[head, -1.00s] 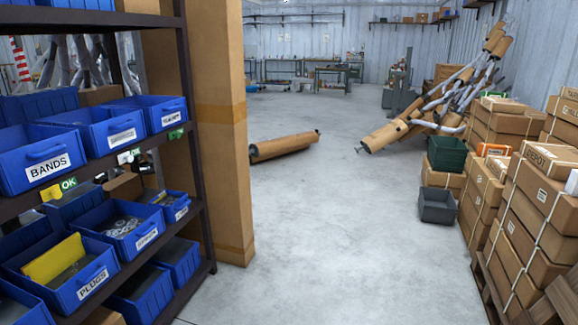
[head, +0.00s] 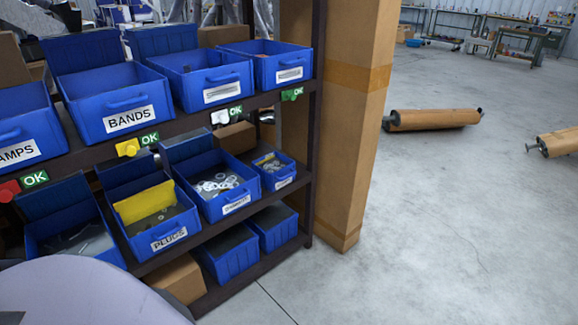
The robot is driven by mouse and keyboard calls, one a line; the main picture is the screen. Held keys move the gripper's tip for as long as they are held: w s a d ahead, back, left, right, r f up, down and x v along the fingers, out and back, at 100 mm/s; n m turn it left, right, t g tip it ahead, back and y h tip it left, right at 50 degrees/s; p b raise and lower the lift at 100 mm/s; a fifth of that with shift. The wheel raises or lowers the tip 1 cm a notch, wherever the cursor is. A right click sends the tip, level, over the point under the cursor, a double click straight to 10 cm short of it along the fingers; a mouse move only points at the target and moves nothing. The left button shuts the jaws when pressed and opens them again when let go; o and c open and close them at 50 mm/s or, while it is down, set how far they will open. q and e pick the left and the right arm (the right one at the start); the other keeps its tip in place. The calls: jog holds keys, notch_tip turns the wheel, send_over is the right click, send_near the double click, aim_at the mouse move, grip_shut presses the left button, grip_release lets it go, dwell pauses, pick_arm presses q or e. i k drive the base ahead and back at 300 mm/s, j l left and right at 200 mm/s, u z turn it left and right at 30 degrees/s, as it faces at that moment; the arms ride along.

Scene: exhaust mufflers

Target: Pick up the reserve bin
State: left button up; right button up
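No bin in view carries a label that reads reserve, so I cannot tell which one it is. Blue bins stand on a dark rack at the left. The upper row has the BANDS bin (head: 90,116); a second blue bin (head: 82,52) stands behind it. The lower row has the PLUGS bin (head: 140,240), with a yellow card (head: 143,202) inside. Beside it, a bin (head: 210,208) holds metal rings. More blue bins (head: 228,262) sit on the bottom shelf. Neither gripper is in view.
The rack (head: 318,120) ends beside a tall cardboard-coloured post (head: 352,150). Green OK tags with red, yellow and white markers line the shelf edge. Wrapped mufflers (head: 432,119) lie on the floor beyond.

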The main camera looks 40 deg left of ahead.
aim_at(276, 173)
jog(key=i+l+u, duration=0.15)
jog(key=i, duration=1)
jog(key=i+l+u, duration=0.1)
jog(key=i+u, duration=0.25)
jog(key=i+l+u, duration=0.25)
jog(key=i+u, duration=0.15)
jog(key=i+l+u, duration=0.3)
jog(key=u, duration=0.15)
jog(key=i+l+u, duration=0.3)
jog(key=u, duration=0.15)
jog(key=i+l+u, duration=0.2)
jog(key=l+u, duration=0.3)
jog(key=i+l+u, duration=0.25)
jog(key=i+l, duration=0.35)
